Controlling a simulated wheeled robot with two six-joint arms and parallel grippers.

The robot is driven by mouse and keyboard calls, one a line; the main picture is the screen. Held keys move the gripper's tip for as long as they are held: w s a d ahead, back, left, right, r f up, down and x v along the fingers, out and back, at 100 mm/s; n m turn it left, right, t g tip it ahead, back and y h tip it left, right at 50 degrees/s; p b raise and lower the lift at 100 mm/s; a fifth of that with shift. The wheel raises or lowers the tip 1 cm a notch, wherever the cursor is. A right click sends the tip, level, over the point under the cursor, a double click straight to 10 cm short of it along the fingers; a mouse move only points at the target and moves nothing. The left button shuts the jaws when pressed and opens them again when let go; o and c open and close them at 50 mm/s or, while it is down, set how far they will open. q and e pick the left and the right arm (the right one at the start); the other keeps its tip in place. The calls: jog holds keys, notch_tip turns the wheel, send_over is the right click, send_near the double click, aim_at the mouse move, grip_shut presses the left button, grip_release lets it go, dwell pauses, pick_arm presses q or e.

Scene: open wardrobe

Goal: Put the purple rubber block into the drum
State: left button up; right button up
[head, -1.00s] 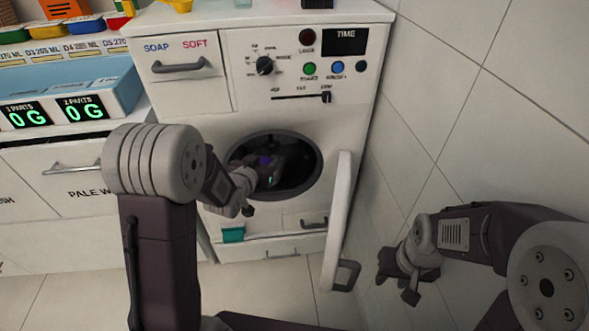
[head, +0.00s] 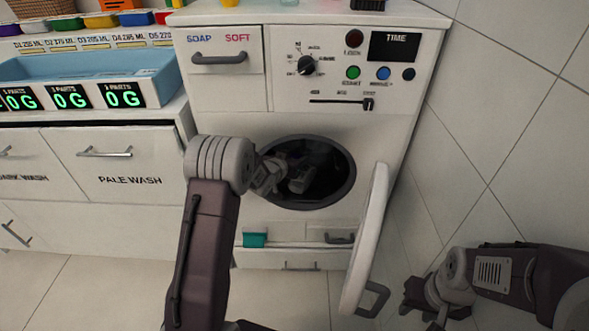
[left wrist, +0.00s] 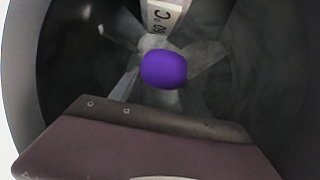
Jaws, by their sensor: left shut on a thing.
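The purple rubber block (left wrist: 164,69) shows in the left wrist view as a rounded purple shape in front of the dark drum interior (left wrist: 265,90). My left gripper (head: 303,180) reaches through the round drum opening (head: 350,192) and is shut on the block. The fingers hide the block in the head view. A white tag (left wrist: 160,17) marked 60 °C shows just above the block in the left wrist view. My right gripper (head: 425,305) is empty, its fingers apart, low at the right, clear of the washer.
The washer door (head: 368,240) stands open at the right of the opening. A tiled wall (head: 500,130) is close on the right. Drawers (head: 105,165) and a blue tray (head: 90,72) stand left of the washer (head: 225,105). The floor in front is clear.

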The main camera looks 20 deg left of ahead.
pick_arm(q)
jog(key=shift+f+b, duration=1.6)
jog(key=shift+f, duration=1)
jog(key=o, duration=1.7)
jog(key=shift+c, duration=0.2)
jog(key=shift+r, duration=0.15)
jog(key=shift+s+r+p, duration=0.25)
jog(key=shift+r+p, duration=0.5)
jog(key=shift+r, duration=0.05)
jog(key=p+v, duration=0.3)
jog(key=v, duration=0.8)
jog(key=s+d+f+g, duration=0.2)
jog(key=s+g, duration=0.4)
jog(key=s, duration=0.7)
jog(key=s+d+f+n+g+y, duration=0.1)
jog(key=s+d+f+g, duration=0.2)
jog(key=s, duration=1)
jog(key=g, duration=0.3)
jog(key=shift+s, duration=0.35)
jog(key=shift+d, duration=0.15)
